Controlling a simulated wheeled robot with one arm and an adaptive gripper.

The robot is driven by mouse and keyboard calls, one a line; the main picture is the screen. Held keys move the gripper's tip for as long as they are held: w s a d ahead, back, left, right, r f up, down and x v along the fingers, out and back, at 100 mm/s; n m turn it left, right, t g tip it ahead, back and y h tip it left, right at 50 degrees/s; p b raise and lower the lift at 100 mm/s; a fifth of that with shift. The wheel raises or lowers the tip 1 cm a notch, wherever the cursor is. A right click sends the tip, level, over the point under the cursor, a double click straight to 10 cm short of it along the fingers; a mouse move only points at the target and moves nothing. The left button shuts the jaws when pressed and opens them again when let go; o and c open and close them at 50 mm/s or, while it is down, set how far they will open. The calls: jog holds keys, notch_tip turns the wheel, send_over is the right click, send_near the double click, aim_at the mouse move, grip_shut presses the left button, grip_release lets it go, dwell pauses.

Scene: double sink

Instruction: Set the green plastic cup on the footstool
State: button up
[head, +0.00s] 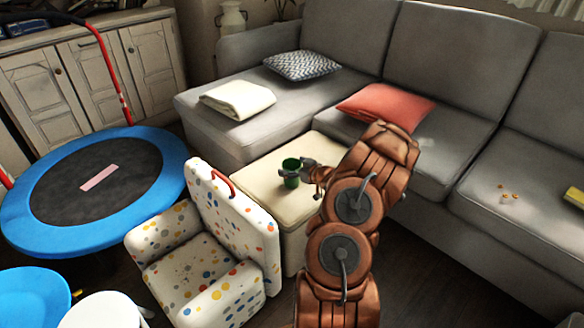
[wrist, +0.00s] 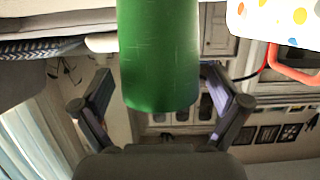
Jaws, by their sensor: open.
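The green plastic cup (head: 291,178) stands upright on the cream top of the footstool (head: 257,188), near its middle. My gripper (head: 309,171) is open just to the right of the cup in the head view. In the wrist view, the cup (wrist: 160,55) fills the upper middle, and its lower end there lies between the spread fingers of my gripper (wrist: 157,78). Gaps show between the cup and both fingers. The wrist picture looks upside down. The cup's base is cut off in the wrist view.
A spotted child's armchair (head: 205,250) stands close in front of the footstool. The grey sofa (head: 440,75) runs behind and to the right, with a coral pillow (head: 386,106) and a folded cream blanket (head: 237,100). A blue-rimmed trampoline (head: 165,160) is at the left.

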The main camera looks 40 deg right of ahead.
jog(key=shift+s+r, duration=0.1)
jog(key=shift+r, duration=0.1)
jog(key=p+v, duration=0.2)
jog(key=v, duration=0.9)
jog(key=shift+s, duration=0.4)
jog(key=w+a+r+g+h, duration=0.2)
jog(key=w+a+r+g, duration=0.1)
jog(key=w+a+g, duration=0.25)
jog(key=s+a+r+g, duration=0.2)
jog(key=a+r, duration=0.1)
jog(key=a, duration=0.2)
jog(key=s+a+r+g, duration=0.2)
jog(key=a, duration=0.4)
jog(key=s+a+r+g, duration=0.3)
jog(key=s+a, duration=0.6)
jog(key=s, duration=0.1)
jog(key=s+a+r+g+y, duration=0.1)
jog(key=s+a+r+g, duration=0.2)
jog(key=s+a, duration=0.6)
jog(key=s+a+r+g+y, duration=0.1)
jog(key=s+a+r+g, duration=0.2)
jog(key=s+a, duration=0.6)
jog(key=shift+s+a, duration=0.2)
jog(key=shift+s, duration=0.6)
